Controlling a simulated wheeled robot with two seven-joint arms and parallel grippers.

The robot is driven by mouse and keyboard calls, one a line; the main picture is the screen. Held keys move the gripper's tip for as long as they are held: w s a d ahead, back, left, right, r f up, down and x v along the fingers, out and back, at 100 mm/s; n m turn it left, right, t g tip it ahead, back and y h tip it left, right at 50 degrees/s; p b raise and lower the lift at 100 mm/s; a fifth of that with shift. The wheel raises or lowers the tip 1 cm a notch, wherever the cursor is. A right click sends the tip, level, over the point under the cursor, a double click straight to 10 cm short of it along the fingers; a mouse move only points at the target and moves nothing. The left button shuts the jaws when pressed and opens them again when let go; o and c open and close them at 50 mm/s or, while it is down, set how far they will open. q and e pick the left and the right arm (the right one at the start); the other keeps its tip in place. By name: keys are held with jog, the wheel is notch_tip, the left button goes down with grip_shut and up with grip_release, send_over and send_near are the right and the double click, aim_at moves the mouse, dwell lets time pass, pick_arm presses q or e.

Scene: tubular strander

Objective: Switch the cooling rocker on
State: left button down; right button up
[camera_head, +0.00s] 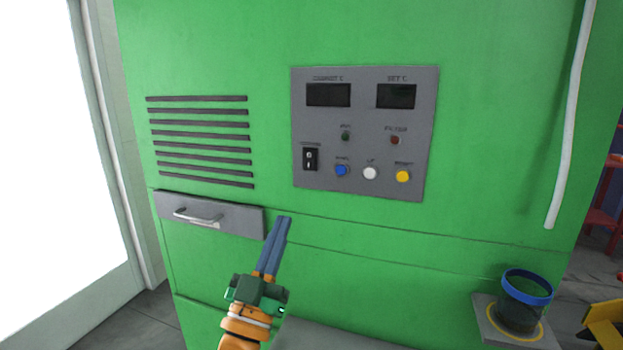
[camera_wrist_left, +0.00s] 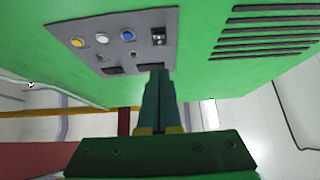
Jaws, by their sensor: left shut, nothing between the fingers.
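The cooling rocker (camera_head: 310,159) is a small black switch with white marks at the lower left of a grey control panel (camera_head: 365,120) on a green cabinet. It also shows in the left wrist view (camera_wrist_left: 158,37), upside down, beyond the fingertips. My left gripper (camera_head: 284,219) is shut and empty, its blue fingers pointing up, below and left of the rocker in the head view. In the left wrist view the shut fingers (camera_wrist_left: 158,72) end short of the rocker, apart from it. My right gripper is not in view.
Blue (camera_head: 341,170), white (camera_head: 370,173) and yellow (camera_head: 402,176) buttons sit right of the rocker. Two dark displays are above. A drawer with a handle (camera_head: 198,217) and vent slots (camera_head: 200,141) are left. A blue-rimmed cup (camera_head: 525,300) stands at lower right.

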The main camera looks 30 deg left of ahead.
pick_arm(q)
jog(key=s, duration=0.2)
jog(key=p, duration=0.5)
send_near(309, 160)
notch_tip(309, 160, up, 4)
jog(key=w, duration=0.3)
jog(key=w+a, duration=0.1)
jog(key=shift+w+a+f, duration=0.15)
jog(key=shift+w+f, duration=0.15)
jog(key=shift+f, duration=0.1)
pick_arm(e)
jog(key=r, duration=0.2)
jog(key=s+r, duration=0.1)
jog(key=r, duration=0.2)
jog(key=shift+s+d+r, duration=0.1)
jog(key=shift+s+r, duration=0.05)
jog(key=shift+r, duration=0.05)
pick_arm(q)
jog(key=shift+s, duration=0.1)
